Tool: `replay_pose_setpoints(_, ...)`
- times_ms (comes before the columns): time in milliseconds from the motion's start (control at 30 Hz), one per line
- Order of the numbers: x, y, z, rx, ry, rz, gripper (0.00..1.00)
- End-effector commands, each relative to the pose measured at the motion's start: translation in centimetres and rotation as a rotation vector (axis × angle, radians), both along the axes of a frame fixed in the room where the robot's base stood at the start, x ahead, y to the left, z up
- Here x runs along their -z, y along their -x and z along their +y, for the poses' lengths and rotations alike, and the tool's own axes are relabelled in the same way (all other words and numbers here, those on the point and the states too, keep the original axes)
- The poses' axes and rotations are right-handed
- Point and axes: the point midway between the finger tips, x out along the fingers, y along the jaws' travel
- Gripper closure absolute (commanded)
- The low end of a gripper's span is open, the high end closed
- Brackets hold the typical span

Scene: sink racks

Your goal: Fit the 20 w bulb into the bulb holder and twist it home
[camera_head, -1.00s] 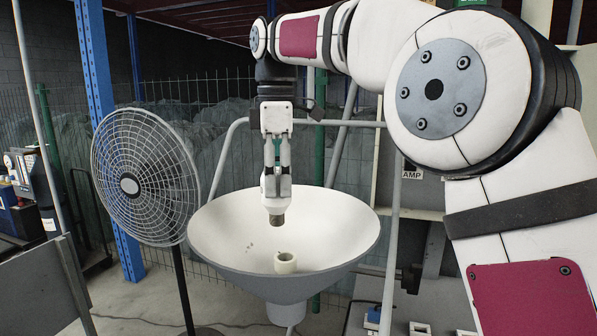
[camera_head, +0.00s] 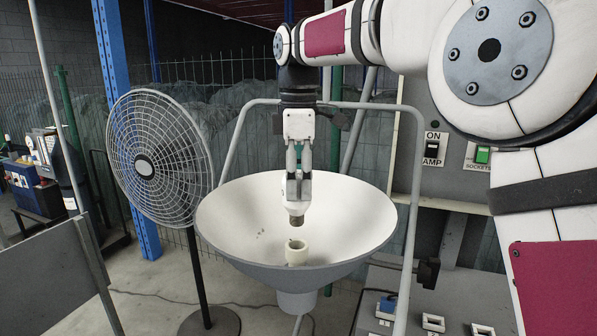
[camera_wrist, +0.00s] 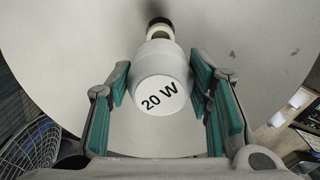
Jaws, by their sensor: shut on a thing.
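The 20 w bulb (camera_wrist: 160,82) is white with "20 W" printed on its end, and it sits between my gripper's green-padded fingers in the wrist view. In the head view my gripper (camera_head: 298,190) points down and is shut on the bulb (camera_head: 297,208), whose metal base faces down. The bulb holder (camera_head: 296,253) is a cream cup at the bottom of the wide white bowl-shaped lamp shade (camera_head: 235,225). The bulb's base is just above the holder, with a small gap in the head view. In the wrist view the holder (camera_wrist: 159,27) is partly hidden behind the bulb.
A standing fan (camera_head: 160,165) is close on the left of the shade. A grey panel with an ON/LAMP switch (camera_head: 433,148) and a green socket switch (camera_head: 482,155) stands at the right. A grey tube frame (camera_head: 408,200) runs around the shade. Sockets (camera_head: 433,322) lie at lower right.

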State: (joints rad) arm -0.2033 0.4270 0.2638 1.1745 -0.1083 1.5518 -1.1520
Motion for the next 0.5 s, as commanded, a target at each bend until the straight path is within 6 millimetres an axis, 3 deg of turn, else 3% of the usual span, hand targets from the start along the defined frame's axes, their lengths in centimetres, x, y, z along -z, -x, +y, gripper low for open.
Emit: replay_pose_setpoints(500, 3.5, 0.0, 0.0, 0.0, 0.0, 0.001, 0.8)
